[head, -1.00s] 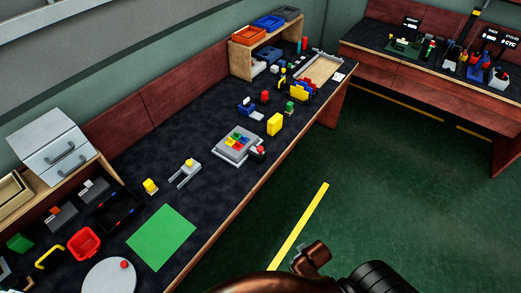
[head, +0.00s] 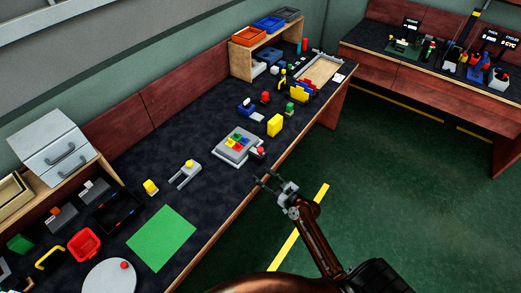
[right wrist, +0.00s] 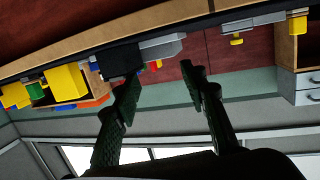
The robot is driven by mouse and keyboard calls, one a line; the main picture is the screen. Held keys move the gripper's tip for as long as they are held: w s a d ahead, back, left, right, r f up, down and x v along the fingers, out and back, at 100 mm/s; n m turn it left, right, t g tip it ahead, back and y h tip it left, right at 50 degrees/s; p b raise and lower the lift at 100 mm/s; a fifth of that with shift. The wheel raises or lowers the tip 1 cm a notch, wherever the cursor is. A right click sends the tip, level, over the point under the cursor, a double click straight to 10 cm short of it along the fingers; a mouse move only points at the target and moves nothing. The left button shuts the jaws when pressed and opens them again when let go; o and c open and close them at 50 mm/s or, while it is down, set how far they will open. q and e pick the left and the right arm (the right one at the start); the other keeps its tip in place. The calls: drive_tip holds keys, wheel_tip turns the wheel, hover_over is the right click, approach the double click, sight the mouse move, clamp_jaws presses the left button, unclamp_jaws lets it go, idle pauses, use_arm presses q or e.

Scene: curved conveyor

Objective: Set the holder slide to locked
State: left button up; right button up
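A grey holder (head: 237,147) with red, green, blue and yellow blocks on top sits near the bench's front edge. A small dark piece with a red knob (head: 260,150) is at its right corner; I take this to be the slide, but its position setting is too small to read. In the right wrist view the dark piece (right wrist: 120,60) and grey holder (right wrist: 162,47) appear beyond the fingers. My right gripper (head: 265,178) is open and empty, just off the bench's front edge, apart from the holder; its fingers show in the right wrist view (right wrist: 160,78). My left gripper is not in view.
A grey forked part with a yellow knob (head: 186,173) lies left of the holder. A yellow block (head: 275,125) stands to its right. A green mat (head: 162,238) and red bin (head: 84,244) are nearer left. The bench's wooden front edge (head: 225,218) lies beside my right gripper.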

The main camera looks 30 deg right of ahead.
sight(262, 152)
drive_tip(key=w+d+r+h, duration=0.1)
drive_tip(key=w+d+r+m+t+h, duration=0.1)
drive_tip(key=d, duration=0.1)
drive_tip(key=w+d+r+m+t, duration=0.1)
drive_tip(key=w+d, duration=0.1)
drive_tip(key=shift+w+d+h, duration=0.1)
drive_tip(key=shift+d+h, duration=0.15)
drive_tip(key=shift+h, duration=0.15)
drive_tip(key=w, duration=0.7)
drive_tip(key=shift+w+d, duration=0.1)
drive_tip(key=shift+w, duration=0.25)
clamp_jaws()
